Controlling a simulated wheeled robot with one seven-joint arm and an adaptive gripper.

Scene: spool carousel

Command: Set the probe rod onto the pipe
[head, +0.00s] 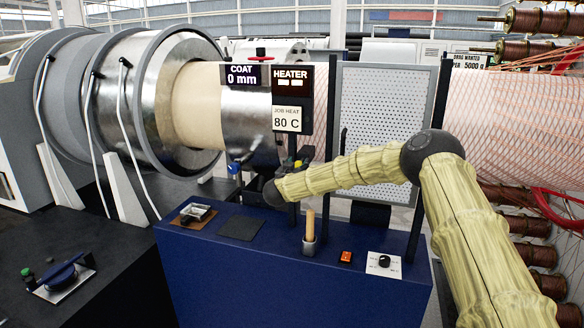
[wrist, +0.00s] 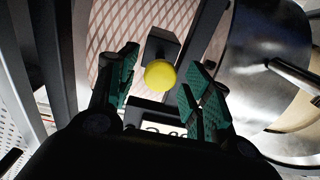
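A beige pipe (head: 196,103) lies level at the left, running through a big metal ring and a shiny metal sleeve. My gripper (head: 293,166) is near the pipe's right end, below the heater sign, small and partly hidden in the head view. In the wrist view my gripper (wrist: 160,72) is open, its green-padded fingers apart. A yellow round knob (wrist: 160,74) with a dark block behind it shows between the fingertips; I cannot tell whether it touches them or whether it is the probe rod's end. A tan rod (head: 310,223) stands upright in a small cup on the blue bench.
The blue bench (head: 290,275) also carries a dark pad (head: 241,228), an orange switch (head: 345,257) and a black knob (head: 384,261). Dark posts and a perforated panel (head: 384,120) rise behind it. Copper spools (head: 535,22) stand at the right.

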